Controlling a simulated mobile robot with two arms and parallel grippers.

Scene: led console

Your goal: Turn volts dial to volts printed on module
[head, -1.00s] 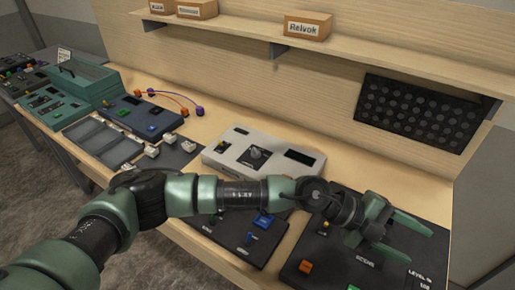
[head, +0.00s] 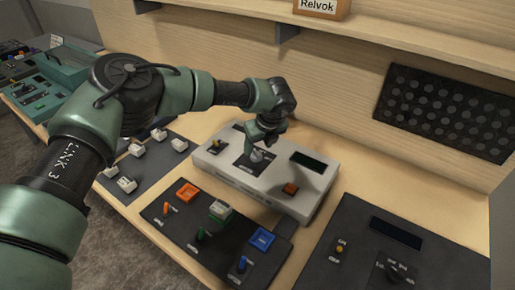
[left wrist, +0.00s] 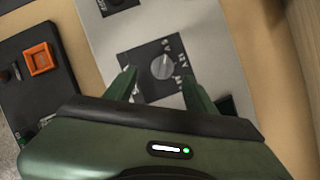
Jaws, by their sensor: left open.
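The volts dial, apparently the grey round knob (left wrist: 163,66), sits on a black square plate with printed marks too small to read. The plate is on the white console (head: 318,200). My left gripper (left wrist: 158,76) is open over the dial, one finger on each side of it; contact cannot be told. In the head view my left gripper (head: 260,150) points down at the dial plate and hides most of the knob. Small white modules (head: 127,184) stand on a dark mat at the left; their print is not legible. My right gripper is not in view.
In front is a black panel (head: 215,246) with coloured buttons and switches. Another black panel (head: 330,260) is at right. A shelf with a Relvok box (head: 321,8) runs above.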

